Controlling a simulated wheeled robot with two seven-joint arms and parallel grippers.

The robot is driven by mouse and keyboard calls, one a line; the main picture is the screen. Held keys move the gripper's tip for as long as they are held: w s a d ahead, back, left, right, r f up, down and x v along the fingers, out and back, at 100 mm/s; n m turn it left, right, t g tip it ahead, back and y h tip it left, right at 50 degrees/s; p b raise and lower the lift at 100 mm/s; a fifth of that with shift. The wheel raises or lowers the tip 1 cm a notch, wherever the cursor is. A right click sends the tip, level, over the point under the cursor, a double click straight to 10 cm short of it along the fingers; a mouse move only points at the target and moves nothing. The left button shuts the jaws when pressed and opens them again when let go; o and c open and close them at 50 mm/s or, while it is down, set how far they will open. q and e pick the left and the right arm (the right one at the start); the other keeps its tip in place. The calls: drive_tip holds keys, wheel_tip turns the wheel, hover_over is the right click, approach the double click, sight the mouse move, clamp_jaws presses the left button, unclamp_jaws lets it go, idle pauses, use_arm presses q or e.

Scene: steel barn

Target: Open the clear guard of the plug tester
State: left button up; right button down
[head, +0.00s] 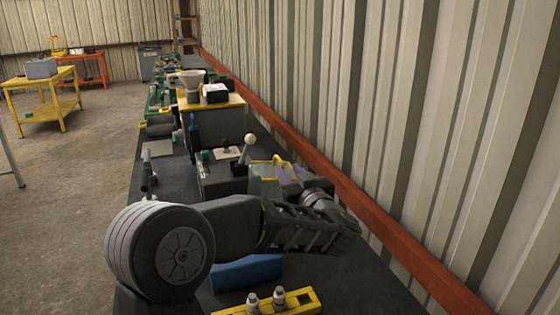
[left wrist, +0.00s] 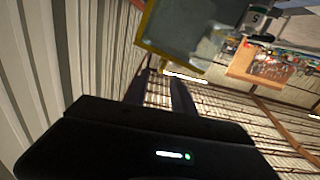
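The plug tester (head: 222,178) stands on the dark bench in the middle of the head view, with a white-knobbed lever on it. Its clear guard (head: 266,187), edged in yellow, shows at the tester's right side. In the left wrist view the guard (left wrist: 188,28) is a see-through panel with a yellow frame, just beyond my fingertips. My left gripper (head: 290,184) is close beside the guard on its right; its fingertips are hard to make out there. In the left wrist view the left gripper (left wrist: 162,76) has its two dark fingers apart with nothing clearly between them. My right gripper is out of view.
A blue block (head: 246,272) and a yellow strip with metal fittings (head: 268,304) lie near the front of the bench. A yellow-topped stand (head: 210,103) with a funnel is behind the tester. The corrugated wall (head: 420,120) with its red rail runs close along the right.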

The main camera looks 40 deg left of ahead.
sight(280, 159)
use_arm(q)
drive_tip(key=p+x, duration=0.1)
drive_tip(key=x, duration=0.6)
drive_tip(key=shift+a, duration=0.15)
clamp_jaws()
idle(1.2)
